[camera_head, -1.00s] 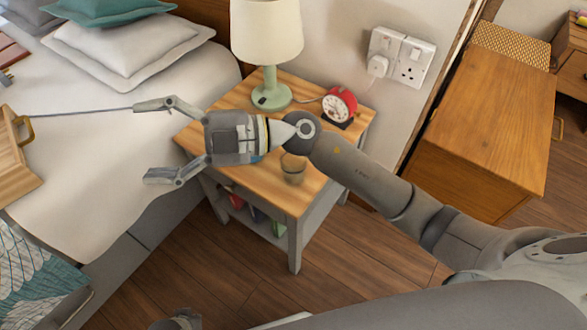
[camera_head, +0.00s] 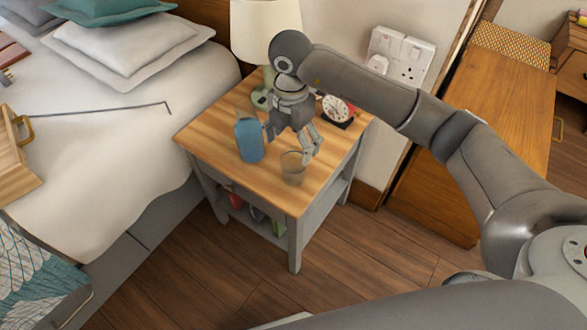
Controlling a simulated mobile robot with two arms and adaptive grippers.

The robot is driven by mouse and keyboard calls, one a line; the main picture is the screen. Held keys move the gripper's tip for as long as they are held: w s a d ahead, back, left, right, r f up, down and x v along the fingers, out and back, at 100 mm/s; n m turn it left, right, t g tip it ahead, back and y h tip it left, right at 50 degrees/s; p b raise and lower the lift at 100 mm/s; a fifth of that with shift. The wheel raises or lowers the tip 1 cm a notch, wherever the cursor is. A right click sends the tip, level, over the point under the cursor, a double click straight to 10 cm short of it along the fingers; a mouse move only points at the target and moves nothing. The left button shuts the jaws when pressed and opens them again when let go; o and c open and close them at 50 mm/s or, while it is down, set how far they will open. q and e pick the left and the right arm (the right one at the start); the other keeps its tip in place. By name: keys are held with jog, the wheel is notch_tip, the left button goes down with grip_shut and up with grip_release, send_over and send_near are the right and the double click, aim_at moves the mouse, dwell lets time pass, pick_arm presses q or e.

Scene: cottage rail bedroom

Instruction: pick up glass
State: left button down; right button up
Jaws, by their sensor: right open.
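A small clear glass (camera_head: 293,170) stands upright on the wooden top of the nightstand (camera_head: 213,132), near its front right edge. My right gripper (camera_head: 289,146) hangs over the nightstand, pointing down, with its fingers apart and nothing seen between them. One finger is beside the glass's rim in the picture, just above and behind it. I cannot tell whether it touches. My left gripper is not in view.
A blue container (camera_head: 249,141) stands close left of my right gripper. The bed (camera_head: 110,130) lies left, a wooden cabinet (camera_head: 490,120) right. The nightstand's front left top is clear.

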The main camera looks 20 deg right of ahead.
send_near(294, 165)
jog(key=shift+s+a+f, duration=0.35)
jog(key=shift+s+f, duration=0.2)
jog(key=shift+s, duration=0.1)
jog(key=shift+s+a+f, duration=0.3)
jog(key=shift+s+f, duration=0.2)
jog(key=shift+s, duration=0.1)
jog(key=f+b, duration=0.1)
jog(key=f, duration=0.3)
jog(key=shift+d+f, duration=0.1)
jog(key=shift+d, duration=0.1)
jog(key=shift+f, duration=0.35)
jog(key=c, duration=0.4)
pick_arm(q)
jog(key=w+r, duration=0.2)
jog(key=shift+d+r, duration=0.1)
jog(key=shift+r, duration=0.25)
pick_arm(e)
jog(key=c, duration=0.8)
